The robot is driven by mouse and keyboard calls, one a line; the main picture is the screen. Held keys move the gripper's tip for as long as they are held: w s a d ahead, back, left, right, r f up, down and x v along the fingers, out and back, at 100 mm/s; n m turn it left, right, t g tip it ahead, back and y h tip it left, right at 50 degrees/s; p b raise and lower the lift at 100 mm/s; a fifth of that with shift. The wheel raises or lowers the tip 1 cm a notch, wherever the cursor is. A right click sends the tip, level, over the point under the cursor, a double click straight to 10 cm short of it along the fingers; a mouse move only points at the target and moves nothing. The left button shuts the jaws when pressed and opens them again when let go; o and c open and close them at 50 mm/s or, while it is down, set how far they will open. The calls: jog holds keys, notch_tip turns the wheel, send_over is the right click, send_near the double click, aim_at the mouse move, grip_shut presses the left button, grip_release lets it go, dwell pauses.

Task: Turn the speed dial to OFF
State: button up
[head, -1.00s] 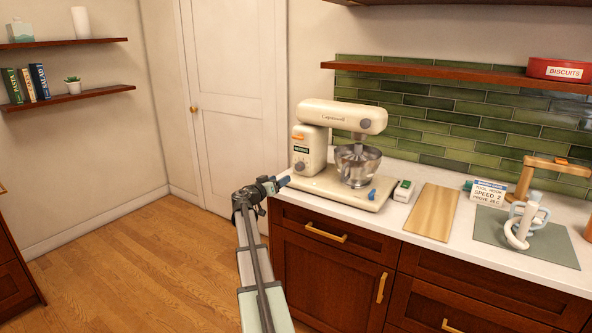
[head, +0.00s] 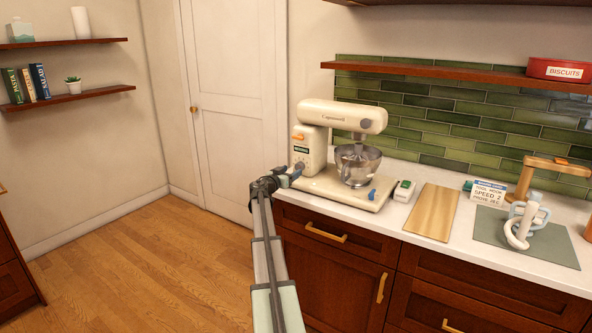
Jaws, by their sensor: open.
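A cream stand mixer (head: 312,141) stands on the white counter, with a steel bowl (head: 357,167) under its raised-arm head. The speed dial (head: 301,167) is a small knob low on the mixer's column, below a small dark display (head: 300,150). My gripper (head: 294,174) is at the column's lower left, right by the dial, and partly covers it. The fingers are too small in this view to see whether they touch the dial. The dial's pointer and markings cannot be read.
A blue knob (head: 372,194) sits at the mixer base's front. Open floor lies left of the counter.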

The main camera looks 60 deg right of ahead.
aim_at(298, 167)
jog(key=shift+d, duration=2.4)
jog(key=c, duration=1)
